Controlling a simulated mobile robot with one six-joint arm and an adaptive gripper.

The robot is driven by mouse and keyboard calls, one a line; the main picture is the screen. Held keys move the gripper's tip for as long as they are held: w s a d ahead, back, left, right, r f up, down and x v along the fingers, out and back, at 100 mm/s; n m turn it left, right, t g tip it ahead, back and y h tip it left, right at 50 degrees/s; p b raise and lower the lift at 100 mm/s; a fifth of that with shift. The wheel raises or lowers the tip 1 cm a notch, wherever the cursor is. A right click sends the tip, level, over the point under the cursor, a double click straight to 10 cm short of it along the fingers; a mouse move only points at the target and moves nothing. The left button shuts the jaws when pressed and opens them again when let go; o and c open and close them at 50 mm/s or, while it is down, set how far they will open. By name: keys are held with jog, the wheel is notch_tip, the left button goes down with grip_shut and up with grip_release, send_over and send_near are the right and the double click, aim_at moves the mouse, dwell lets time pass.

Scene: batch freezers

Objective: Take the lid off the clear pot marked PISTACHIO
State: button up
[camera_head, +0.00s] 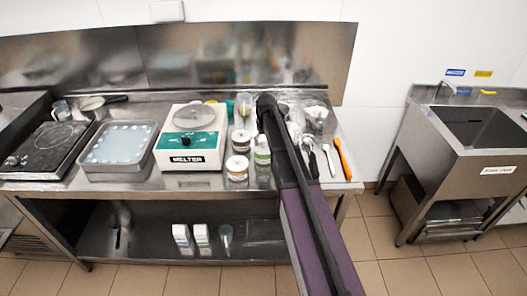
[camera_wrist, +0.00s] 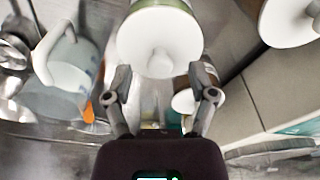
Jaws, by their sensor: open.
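In the wrist view, a white lid with a centre knob (camera_wrist: 158,48) sits on a pot with a green band (camera_wrist: 165,3), just beyond my gripper (camera_wrist: 163,88). My gripper is open, its two fingers apart, with nothing clasped between them. A second white lid (camera_wrist: 184,101) on a brownish pot shows lower, partly behind the right finger. I cannot read PISTACHIO on any pot. My arm hides part of the bench there.
A clear jug (camera_wrist: 68,75) stands left of my gripper in the wrist view. Another white round top (camera_wrist: 291,20) is at upper right. The melter (camera_head: 189,150), a tray (camera_head: 120,143) and an orange-handled tool (camera_head: 343,158) crowd the steel bench.

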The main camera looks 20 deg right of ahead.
jog(key=shift+w+f+b, duration=0.15)
jog(key=shift+f+b, duration=0.5)
jog(key=shift+f, duration=0.3)
jog(key=c, duration=0.9)
